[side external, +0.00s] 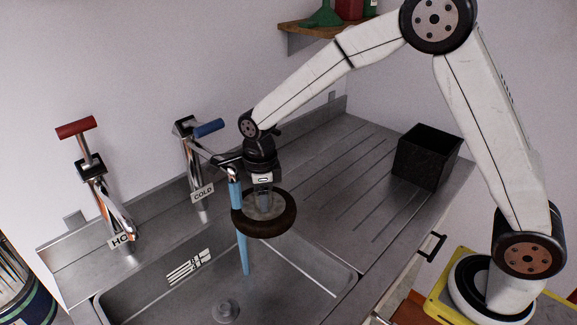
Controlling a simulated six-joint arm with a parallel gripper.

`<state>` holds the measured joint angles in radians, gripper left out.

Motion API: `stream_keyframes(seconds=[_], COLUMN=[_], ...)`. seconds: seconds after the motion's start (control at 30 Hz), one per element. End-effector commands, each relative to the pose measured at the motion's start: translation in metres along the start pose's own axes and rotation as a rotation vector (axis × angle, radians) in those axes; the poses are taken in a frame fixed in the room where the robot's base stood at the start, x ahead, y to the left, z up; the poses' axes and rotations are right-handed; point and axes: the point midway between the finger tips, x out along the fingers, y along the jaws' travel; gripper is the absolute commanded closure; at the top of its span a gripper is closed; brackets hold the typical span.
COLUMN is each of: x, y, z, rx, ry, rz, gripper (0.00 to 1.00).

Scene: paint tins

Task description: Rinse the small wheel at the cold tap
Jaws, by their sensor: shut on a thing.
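My gripper (263,202) points down over the sink and is shut on the small wheel (281,222). The wheel is a dark brown ring with a grey centre, held roughly flat above the basin. The cold tap (193,165) has a blue handle (208,128) and a "COLD" label. Its spout reaches right to beside my gripper. A light-blue stream (243,255) runs down from the spout end past the wheel's left edge into the sink. It overlaps that edge in the picture; whether it touches is hard to tell. My fingertips are partly hidden in the wheel's centre.
The hot tap (95,185) with a red handle stands left. The steel sink (310,262) has a drain (225,312) and a slotted overflow (188,266). A black square bin (425,155) stands on the ribbed drainboard (330,180). A wall shelf (300,28) is above.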

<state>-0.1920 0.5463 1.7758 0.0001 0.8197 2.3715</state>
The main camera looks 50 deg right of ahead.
Motion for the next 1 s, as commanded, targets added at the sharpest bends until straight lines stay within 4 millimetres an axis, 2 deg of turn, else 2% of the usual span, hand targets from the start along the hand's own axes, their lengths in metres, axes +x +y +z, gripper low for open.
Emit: stream_keyframes(seconds=[0.53, 1.0], x=[-0.0008, -0.0008], y=[-0.0032, 0.0045], z=[-0.0021, 0.0049], rx=[0.001, -0.001], ry=[-0.002, -0.002], rz=[-0.002, -0.002], gripper=[1.00, 1.00])
